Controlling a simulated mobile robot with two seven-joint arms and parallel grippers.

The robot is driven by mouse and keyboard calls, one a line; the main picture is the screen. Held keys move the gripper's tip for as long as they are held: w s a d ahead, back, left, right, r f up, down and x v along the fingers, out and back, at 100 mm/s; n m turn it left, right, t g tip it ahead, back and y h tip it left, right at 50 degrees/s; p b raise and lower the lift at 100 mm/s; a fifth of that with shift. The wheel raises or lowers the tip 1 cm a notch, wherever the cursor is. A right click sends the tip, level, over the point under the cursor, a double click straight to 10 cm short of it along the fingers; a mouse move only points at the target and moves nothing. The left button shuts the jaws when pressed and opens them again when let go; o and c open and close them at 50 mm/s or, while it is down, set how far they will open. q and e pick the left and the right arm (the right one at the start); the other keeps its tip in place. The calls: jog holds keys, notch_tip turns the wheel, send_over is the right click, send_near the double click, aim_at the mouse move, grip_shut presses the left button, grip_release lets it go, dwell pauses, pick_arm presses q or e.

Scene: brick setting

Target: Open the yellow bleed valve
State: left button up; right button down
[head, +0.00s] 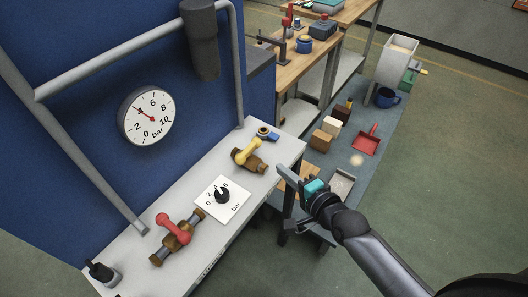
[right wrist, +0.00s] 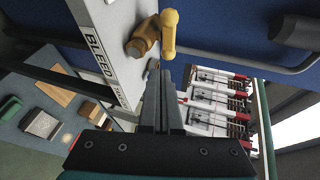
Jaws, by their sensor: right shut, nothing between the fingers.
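The yellow bleed valve (head: 249,152) sits on the far right part of the grey bench (head: 270,181), with its yellow lever lying over a brown body. In the right wrist view the yellow lever (right wrist: 169,34) shows just beyond my fingertips, at the top middle. My right gripper (head: 289,188) is off the bench's right edge, in front of the valve and apart from it. Its fingers (right wrist: 160,80) are shut with nothing between them. My left gripper is not in view.
A red-handled valve (head: 174,230), a bar dial plate with a black knob (head: 222,195) and a blue ring-shaped item (head: 266,133) are also on the bench. A gauge (head: 147,115) and grey pipes line the blue wall. A lower surface at right holds blocks and a red dustpan (head: 367,142).

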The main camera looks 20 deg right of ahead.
jog(key=b, duration=0.1)
send_near(257, 147)
jog(key=x, duration=0.4)
jog(key=shift+w+f, duration=0.25)
jog(key=shift+w, duration=0.15)
jog(key=shift+w+a, duration=0.2)
jog(key=shift+w, duration=0.6)
jog(key=shift+a, duration=0.1)
